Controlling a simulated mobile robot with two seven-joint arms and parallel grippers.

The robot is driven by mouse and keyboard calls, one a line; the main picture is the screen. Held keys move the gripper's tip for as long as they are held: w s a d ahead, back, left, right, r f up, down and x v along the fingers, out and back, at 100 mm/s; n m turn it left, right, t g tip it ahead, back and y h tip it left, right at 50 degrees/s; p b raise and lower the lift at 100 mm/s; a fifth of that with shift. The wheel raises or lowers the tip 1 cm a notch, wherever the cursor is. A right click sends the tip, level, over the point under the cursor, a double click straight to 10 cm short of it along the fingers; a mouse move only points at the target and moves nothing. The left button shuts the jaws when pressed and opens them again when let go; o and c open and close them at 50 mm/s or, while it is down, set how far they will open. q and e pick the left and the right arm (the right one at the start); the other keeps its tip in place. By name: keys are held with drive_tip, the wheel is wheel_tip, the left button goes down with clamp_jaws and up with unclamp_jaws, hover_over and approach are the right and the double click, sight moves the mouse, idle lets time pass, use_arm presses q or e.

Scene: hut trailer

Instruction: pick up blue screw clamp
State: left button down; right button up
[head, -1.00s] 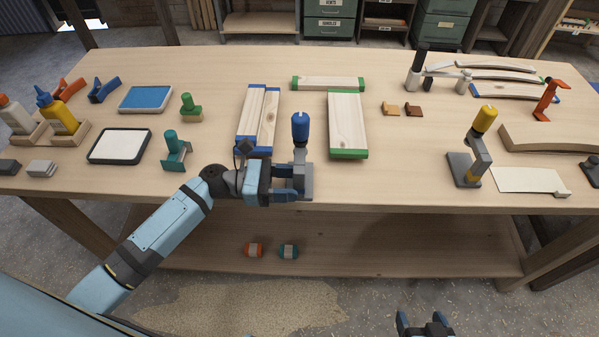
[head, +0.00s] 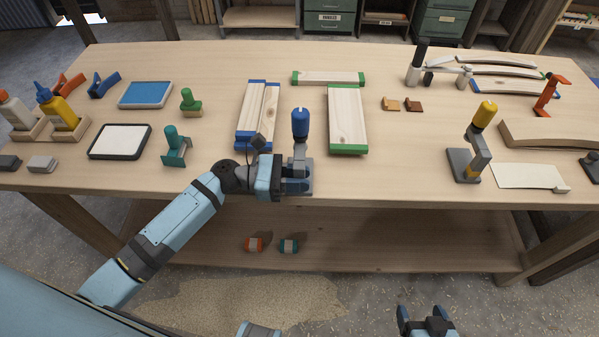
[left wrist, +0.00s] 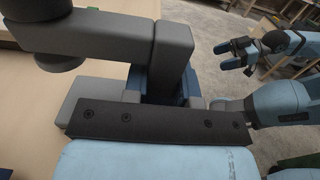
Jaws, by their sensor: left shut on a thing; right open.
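The blue screw clamp (head: 300,124) stands upright at the front edge of the workbench, with a blue handle on top and a grey frame below. My left gripper (head: 298,176) is shut on the clamp's grey frame, low down near its base. In the left wrist view the clamp's grey frame (left wrist: 175,55) fills the upper left, and the fingers are mostly hidden behind the dark gripper body. My right gripper (head: 427,322) is open and empty, in front of the bench at the bottom of the head view. It also shows in the left wrist view (left wrist: 232,58).
Blue-ended boards (head: 258,112) and a green-ended board (head: 346,120) lie just behind the clamp.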

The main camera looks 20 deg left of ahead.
use_arm(q)
drive_tip(key=shift+r, duration=0.2)
wheel_tip(320, 180, up, 24)
drive_tip(key=p, duration=0.7)
drive_tip(key=shift+f, duration=0.15)
drive_tip(key=shift+a, duration=0.1)
idle(0.3)
